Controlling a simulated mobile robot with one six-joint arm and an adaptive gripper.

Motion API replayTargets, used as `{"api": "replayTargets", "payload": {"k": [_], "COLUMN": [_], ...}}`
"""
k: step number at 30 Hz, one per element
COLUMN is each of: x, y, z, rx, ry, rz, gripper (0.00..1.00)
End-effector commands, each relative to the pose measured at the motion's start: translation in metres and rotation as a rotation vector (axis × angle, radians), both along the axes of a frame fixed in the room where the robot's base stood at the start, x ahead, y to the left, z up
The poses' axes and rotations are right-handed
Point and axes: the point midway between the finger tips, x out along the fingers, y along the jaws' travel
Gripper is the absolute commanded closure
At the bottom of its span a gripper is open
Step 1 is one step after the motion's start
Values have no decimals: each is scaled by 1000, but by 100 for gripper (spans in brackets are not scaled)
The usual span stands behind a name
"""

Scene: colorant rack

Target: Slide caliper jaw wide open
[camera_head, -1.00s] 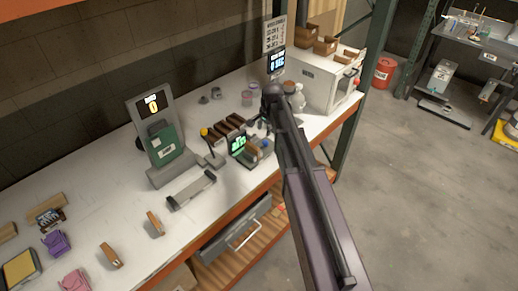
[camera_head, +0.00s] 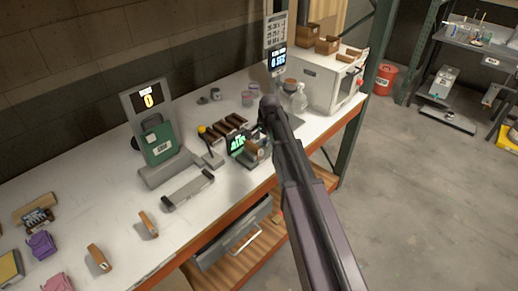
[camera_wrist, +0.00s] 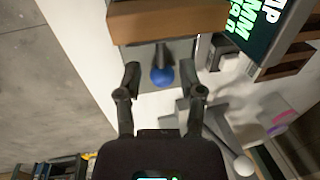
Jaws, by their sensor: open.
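The caliper station (camera_head: 240,146) stands near the front edge of the workbench, with a dark display showing green characters. In the wrist view its display (camera_wrist: 262,25) is at the upper right. A blue ball knob (camera_wrist: 162,76) sits on a grey part of it, below a brown block (camera_wrist: 165,20). My gripper (camera_wrist: 163,85) is open, its two fingertips on either side of the knob with gaps between. Contact with the knob does not show. In the head view my arm hides the knob and much of my gripper.
A lever with a yellow knob (camera_head: 202,130) and a row of brown blocks (camera_head: 230,124) stand close to the station. A grey bar-shaped tool (camera_head: 188,190) lies to the left.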

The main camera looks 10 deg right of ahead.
Motion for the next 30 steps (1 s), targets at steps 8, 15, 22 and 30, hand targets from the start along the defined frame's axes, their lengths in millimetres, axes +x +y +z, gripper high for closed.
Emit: {"api": "replayTargets", "payload": {"k": [8, 15, 22, 30], "x": [3, 4, 4, 4], "y": [2, 2, 2, 2], "z": [-21, -27, -27, -27], "rx": [0, 0, 0, 0], "ry": [0, 0, 0, 0], "rz": [-1, -1, -1, -2], "gripper": [50, 50, 50, 98]}}
